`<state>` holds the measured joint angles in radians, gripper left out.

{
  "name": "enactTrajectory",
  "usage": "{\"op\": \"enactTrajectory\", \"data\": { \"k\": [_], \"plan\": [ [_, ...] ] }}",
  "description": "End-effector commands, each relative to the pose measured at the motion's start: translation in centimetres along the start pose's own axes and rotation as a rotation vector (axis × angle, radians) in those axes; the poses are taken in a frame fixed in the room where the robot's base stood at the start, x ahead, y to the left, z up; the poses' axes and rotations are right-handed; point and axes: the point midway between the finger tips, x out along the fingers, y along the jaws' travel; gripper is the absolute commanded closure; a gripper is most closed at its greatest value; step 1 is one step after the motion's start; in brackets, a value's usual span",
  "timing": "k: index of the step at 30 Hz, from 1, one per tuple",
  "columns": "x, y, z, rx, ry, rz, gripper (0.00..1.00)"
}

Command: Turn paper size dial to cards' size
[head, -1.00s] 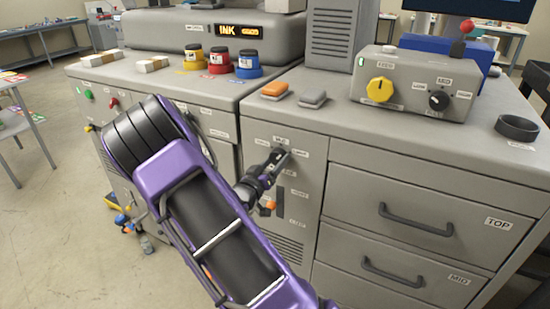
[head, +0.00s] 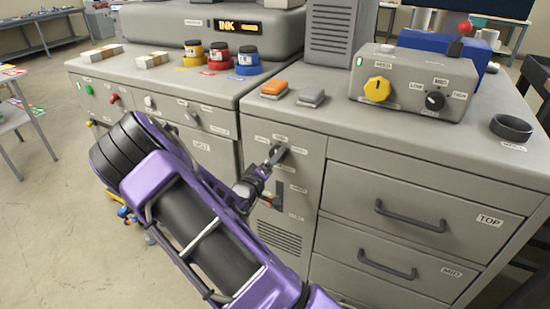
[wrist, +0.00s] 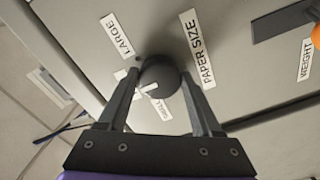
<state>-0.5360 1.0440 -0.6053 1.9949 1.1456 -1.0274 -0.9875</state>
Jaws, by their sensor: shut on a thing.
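The paper size dial (wrist: 160,74) is a dark round knob on the grey cabinet front, beside the PAPER SIZE label (wrist: 197,48). Its white pointer mark faces the lower left in the wrist view, between a label that I cannot read, mostly behind a finger, and a short label (wrist: 161,110) that seems to read SMALL. The LARGE label (wrist: 117,35) is at upper left. My gripper (wrist: 160,80) is shut on the dial, one finger on each side. In the head view my gripper (head: 272,158) meets the panel below the orange block, hiding most of the dial.
A WEIGHT label (wrist: 305,58) and dark slider are beside the dial. Drawers with handles (head: 411,216) are to the right.

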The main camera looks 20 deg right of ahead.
Motion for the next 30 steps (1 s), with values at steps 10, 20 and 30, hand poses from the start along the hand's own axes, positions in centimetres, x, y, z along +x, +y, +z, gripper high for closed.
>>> {"op": "enactTrajectory", "data": {
  "k": [10, 20, 30],
  "plan": [
    [-0.03, -0.03, 0.04, -0.009, -0.001, -0.001, 0.89],
    [-0.02, -0.02, 0.02, -0.008, 0.0, 0.0, 0.04],
    [-0.68, -0.06, -0.06, -0.008, 0.001, -0.002, 0.04]
  ]
}}
